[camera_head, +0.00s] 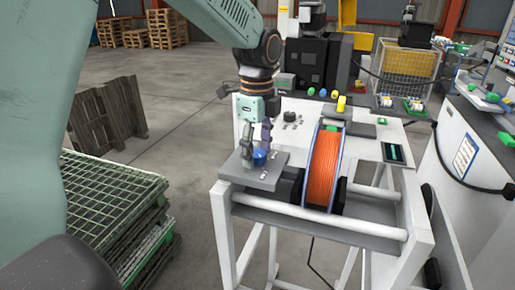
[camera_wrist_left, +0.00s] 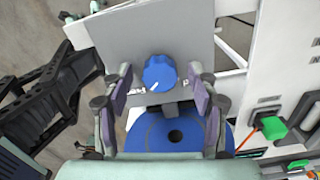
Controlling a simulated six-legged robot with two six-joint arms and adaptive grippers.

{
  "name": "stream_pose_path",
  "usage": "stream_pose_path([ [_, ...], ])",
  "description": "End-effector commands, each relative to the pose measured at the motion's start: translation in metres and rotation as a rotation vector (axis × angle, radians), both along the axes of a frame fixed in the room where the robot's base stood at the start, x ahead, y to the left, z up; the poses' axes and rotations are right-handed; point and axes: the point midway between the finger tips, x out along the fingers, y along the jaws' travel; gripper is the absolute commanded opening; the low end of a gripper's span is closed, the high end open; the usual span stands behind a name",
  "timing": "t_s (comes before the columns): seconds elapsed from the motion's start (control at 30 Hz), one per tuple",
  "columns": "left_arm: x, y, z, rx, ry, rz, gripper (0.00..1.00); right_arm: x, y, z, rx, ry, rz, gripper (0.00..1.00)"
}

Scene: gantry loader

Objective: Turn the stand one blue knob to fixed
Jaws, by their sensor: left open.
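The blue knob (camera_head: 259,155) sits on a grey plate (camera_head: 262,178) at the left end of a white stand (camera_head: 380,232). My left gripper (camera_head: 257,150) points down over the plate. Its fingers are open, one on each side of the knob (camera_wrist_left: 160,98), with visible gaps. My right gripper is not in view.
An orange cable reel (camera_head: 323,168) with blue rims stands right of the plate, close to my gripper. Green pallets (camera_head: 110,200) are stacked on the left. A grey cabinet (camera_head: 470,160) stands on the right.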

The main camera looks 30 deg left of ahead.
Motion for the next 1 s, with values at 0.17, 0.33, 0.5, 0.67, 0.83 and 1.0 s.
stream_pose_path([
  [0.17,0.0008,0.0,0.0,0.0,0.001,-0.001,0.51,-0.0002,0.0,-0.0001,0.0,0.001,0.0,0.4],
  [0.33,0.0008,0.0,0.0001,0.0,0.001,-0.001,0.37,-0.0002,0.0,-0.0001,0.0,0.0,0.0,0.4],
  [0.5,0.0011,0.0,0.0002,0.0,-0.001,-0.001,0.22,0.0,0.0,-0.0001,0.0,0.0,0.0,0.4],
  [0.67,0.0016,0.0002,0.0006,0.0,-0.003,-0.001,0.09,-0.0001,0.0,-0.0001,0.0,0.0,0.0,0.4],
  [0.83,0.0014,0.0003,0.0012,0.001,-0.002,0.003,0.05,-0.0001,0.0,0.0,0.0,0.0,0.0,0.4],
  [1.0,0.0017,0.0005,0.0016,0.001,-0.004,0.038,0.05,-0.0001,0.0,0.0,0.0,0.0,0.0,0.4],
])
